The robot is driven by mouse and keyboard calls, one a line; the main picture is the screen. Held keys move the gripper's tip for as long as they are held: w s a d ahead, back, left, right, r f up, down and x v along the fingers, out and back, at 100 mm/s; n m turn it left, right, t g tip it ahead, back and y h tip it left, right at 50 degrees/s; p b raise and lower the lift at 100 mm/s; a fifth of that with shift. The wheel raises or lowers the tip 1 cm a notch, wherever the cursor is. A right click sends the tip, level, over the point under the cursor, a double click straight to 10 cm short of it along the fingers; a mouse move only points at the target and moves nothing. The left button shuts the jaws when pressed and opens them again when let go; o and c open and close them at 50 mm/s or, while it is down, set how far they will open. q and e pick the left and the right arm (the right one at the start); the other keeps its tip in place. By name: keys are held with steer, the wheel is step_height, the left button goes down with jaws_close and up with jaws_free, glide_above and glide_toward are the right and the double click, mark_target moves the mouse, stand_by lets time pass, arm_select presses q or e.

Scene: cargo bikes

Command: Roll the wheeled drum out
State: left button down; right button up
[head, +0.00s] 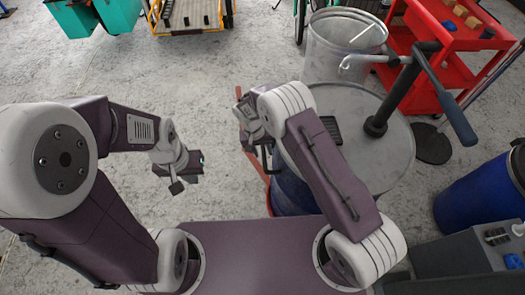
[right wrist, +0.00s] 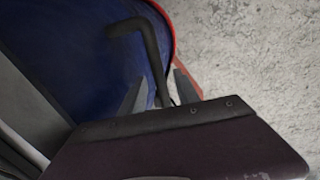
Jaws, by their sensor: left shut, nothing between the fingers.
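A blue drum (head: 292,192) with a red rim stands in front of my base, partly hidden under my right arm. Its wheels are not visible. In the right wrist view the blue drum (right wrist: 65,45) fills the left side, and a black bent handle (right wrist: 128,27) rises by its red edge. My right gripper (head: 254,150) is at the drum's edge. In the right wrist view its fingers (right wrist: 160,80) are apart, with the handle's bar running between them. Whether they touch it cannot be told. My left gripper (head: 178,178) is shut and empty over bare floor.
Another blue drum (head: 480,195) is at far right. The concrete floor at left and centre is clear.

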step_height(320, 180, up, 9)
steer(key=a, duration=0.1)
steer(key=shift+a, duration=0.35)
steer(key=shift+s+f, duration=0.1)
steer(key=shift+f, duration=0.05)
stand_by(0.4)
